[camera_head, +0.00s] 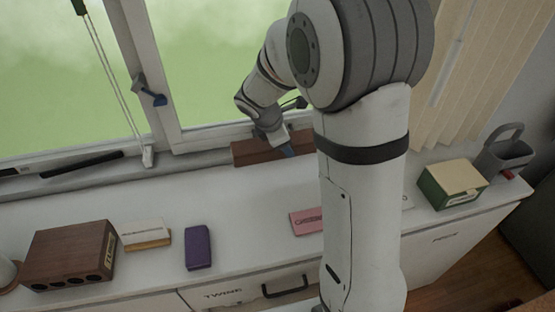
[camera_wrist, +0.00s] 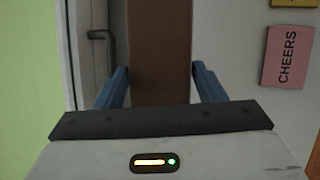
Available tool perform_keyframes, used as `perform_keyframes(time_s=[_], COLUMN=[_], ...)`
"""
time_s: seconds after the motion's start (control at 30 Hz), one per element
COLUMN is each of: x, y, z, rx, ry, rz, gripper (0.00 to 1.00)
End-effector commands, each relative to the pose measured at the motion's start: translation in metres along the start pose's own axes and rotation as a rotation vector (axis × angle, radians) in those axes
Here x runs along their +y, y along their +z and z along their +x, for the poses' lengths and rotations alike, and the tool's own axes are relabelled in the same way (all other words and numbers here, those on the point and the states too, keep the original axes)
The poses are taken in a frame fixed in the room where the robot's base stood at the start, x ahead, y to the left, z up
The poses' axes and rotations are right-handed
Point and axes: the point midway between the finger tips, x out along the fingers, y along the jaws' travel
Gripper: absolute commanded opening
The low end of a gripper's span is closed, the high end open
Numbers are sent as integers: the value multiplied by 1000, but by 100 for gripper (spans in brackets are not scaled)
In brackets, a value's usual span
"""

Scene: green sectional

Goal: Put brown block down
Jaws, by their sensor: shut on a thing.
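The brown block (camera_head: 259,149) is a long reddish-brown bar at the back of the white counter, by the window frame. In the head view my gripper (camera_head: 288,150) is at it, and my arm hides its right part. In the wrist view the brown block (camera_wrist: 159,50) runs lengthwise between the two blue fingers of my gripper (camera_wrist: 160,90). My gripper is shut on the block. I cannot tell whether the block's underside touches the counter.
On the counter (camera_head: 150,200) stand a dark wooden box with holes (camera_head: 70,255), a cream-and-tan block (camera_head: 145,234), a purple block (camera_head: 198,247), a pink block (camera_head: 306,220) and a green box (camera_head: 452,184). A grey container (camera_head: 503,155) is at right. Counter between is clear.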

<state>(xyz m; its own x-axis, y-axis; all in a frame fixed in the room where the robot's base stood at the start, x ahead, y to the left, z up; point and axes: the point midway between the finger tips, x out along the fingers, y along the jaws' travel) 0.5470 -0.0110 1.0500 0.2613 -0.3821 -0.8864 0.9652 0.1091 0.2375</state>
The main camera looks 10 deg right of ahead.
Motion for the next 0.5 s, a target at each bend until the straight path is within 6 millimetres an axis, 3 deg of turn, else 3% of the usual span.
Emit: perform_keyframes(time_s=[0.5], x=[-16], y=[-31], z=[59], rx=[2], ry=[1], rz=[-10], gripper=[38])
